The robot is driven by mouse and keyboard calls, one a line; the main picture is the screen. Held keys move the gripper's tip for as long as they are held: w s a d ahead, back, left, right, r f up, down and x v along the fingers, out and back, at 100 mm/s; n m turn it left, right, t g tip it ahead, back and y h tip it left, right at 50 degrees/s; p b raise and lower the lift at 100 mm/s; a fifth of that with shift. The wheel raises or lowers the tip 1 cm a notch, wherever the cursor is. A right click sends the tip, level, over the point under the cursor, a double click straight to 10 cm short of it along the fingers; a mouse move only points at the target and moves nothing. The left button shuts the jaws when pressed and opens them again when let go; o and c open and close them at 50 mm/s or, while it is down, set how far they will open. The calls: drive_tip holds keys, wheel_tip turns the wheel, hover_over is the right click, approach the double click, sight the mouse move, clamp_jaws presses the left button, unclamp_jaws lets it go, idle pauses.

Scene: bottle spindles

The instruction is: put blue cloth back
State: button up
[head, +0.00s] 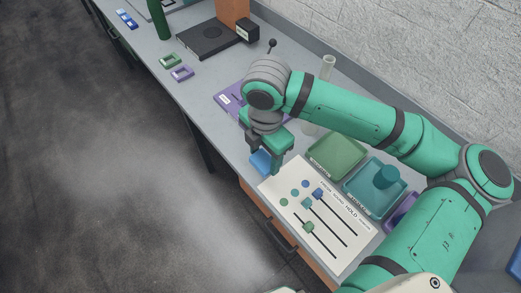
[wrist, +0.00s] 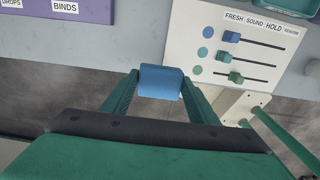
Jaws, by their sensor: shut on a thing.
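The blue cloth (wrist: 160,82), a small folded-looking blue piece, is between the fingertips of my gripper (wrist: 159,88) in the wrist view. My gripper is shut on it. In the head view the cloth (head: 261,161) shows at the counter's front edge, partly hidden by my gripper (head: 268,158). It is just left of the white slider panel (head: 322,228). I cannot tell whether the cloth touches the counter.
The panel has blue and green sliders and reads FRESH, SOUND, HOLD. A green tray (head: 337,157) and a teal tray (head: 361,201) holding a teal cylinder (head: 387,176) stand behind it. A purple mat (head: 226,101) lies left. Clear tubes (head: 327,68) stand near the wall.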

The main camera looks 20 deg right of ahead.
drive_tip(key=w+f, duration=0.2)
drive_tip(key=w+d+f, duration=0.1)
drive_tip(key=w+f, duration=0.3)
drive_tip(key=shift+w+d+f, duration=0.35)
drive_tip(key=shift+w, duration=0.05)
drive_tip(key=shift+w+f, duration=0.15)
drive_tip(key=shift+f, duration=0.7)
drive_tip(key=shift+w+f, duration=0.1)
drive_tip(key=shift+f, duration=0.75)
drive_tip(key=o, duration=0.6)
drive_tip(key=shift+w+f, duration=0.1)
drive_tip(key=shift+f, duration=0.05)
drive_tip(key=o, duration=0.4)
drive_tip(key=shift+a, duration=0.15)
drive_tip(key=shift+s+d, duration=0.25)
drive_tip(key=shift+d, duration=0.1)
wheel_tip(320, 180, up, 12)
drive_tip(key=shift+a+r, duration=0.2)
drive_tip(key=shift+w, duration=0.15)
